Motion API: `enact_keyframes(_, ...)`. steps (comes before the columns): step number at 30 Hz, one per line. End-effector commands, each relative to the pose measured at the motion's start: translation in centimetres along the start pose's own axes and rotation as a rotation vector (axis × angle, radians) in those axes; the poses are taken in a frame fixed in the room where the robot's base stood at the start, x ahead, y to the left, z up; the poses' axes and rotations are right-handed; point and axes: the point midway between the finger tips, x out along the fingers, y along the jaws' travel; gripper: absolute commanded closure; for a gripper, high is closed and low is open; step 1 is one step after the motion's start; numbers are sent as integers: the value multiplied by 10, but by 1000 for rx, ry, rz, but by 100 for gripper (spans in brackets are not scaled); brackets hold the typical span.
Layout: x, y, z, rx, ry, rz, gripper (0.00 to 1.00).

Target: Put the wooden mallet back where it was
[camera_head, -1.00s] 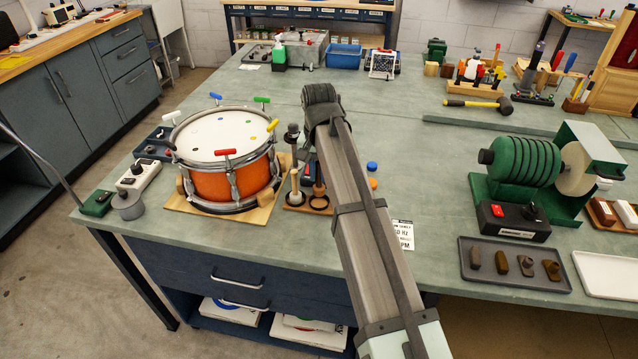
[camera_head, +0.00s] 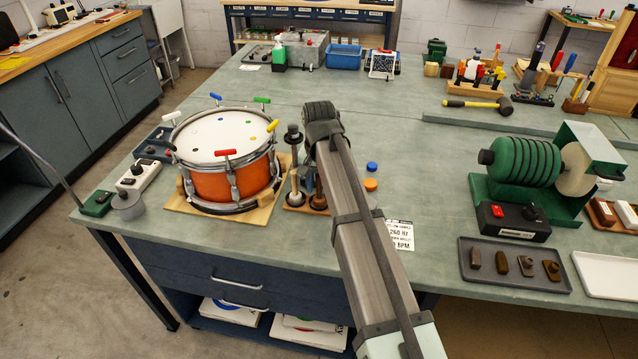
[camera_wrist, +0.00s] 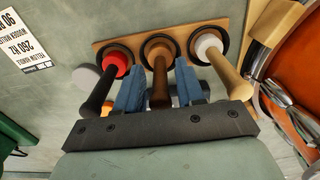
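The mallet rack (camera_wrist: 201,23) is a wooden strip with three dark rings, each with an upright mallet. The brown wooden mallet (camera_wrist: 159,78) is in the middle ring. Left of it in the wrist view is a mallet with a red head and black handle (camera_wrist: 100,97); right is one with a pale head and tan handle (camera_wrist: 233,80). My gripper (camera_wrist: 160,85) has its blue fingers on either side of the brown mallet, with narrow gaps seeming to show on both sides. In the head view my gripper (camera_head: 308,182) is low at the rack, and my arm hides part of it.
An orange drum (camera_head: 222,185) stands close to the left of the rack. Blue (camera_head: 371,166) and orange (camera_head: 371,184) discs and a printed card (camera_head: 400,236) lie to the right. A green machine (camera_head: 525,160) stands farther right. The bench middle is clear.

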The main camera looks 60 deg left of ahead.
Motion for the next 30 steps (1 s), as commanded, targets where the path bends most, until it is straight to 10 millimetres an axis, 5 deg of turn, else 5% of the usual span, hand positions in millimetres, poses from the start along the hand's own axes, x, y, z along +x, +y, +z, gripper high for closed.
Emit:
enact_keyframes(14, -12, 0, -1, 0, 1, -1, 56)
enact_keyframes(30, -104, 0, -1, 0, 1, -1, 56)
